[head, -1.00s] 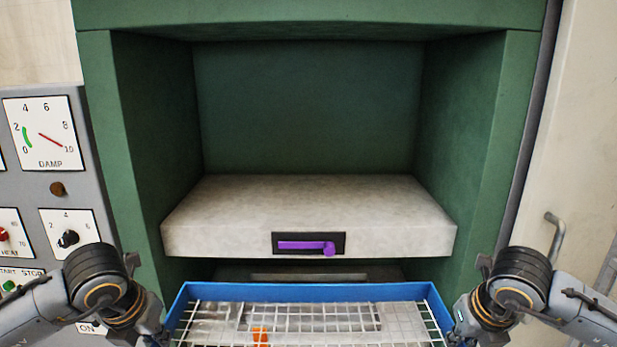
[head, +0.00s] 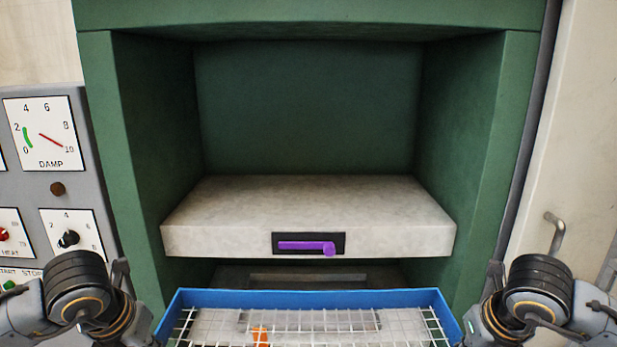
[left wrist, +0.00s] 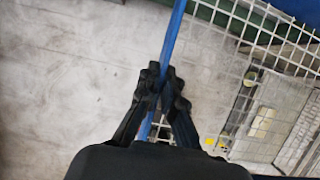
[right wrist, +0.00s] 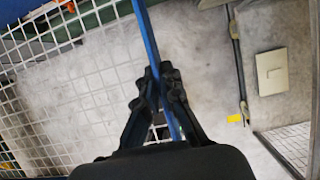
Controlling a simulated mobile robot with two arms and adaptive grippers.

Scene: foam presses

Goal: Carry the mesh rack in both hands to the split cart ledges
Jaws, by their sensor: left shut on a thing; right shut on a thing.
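The mesh rack has a blue rim (head: 310,297) and a white wire grid. It hangs level at the bottom of the head view, its near part cut off by the frame. My left gripper (left wrist: 162,78) is shut on the blue rim at one side, as the left wrist view shows. My right gripper (right wrist: 160,78) is shut on the opposite side of the rim in the right wrist view. In the head view both grippers' fingertips are hidden or out of frame. I cannot make out the split cart ledges in any view.
A green press (head: 115,150) stands ahead, with a pale slab (head: 310,210) bearing a purple handle (head: 305,246). A grey control panel (head: 88,185) is at left. An orange thing (head: 260,337) shows through the mesh. Bare grey floor (left wrist: 70,80) lies beside the rack.

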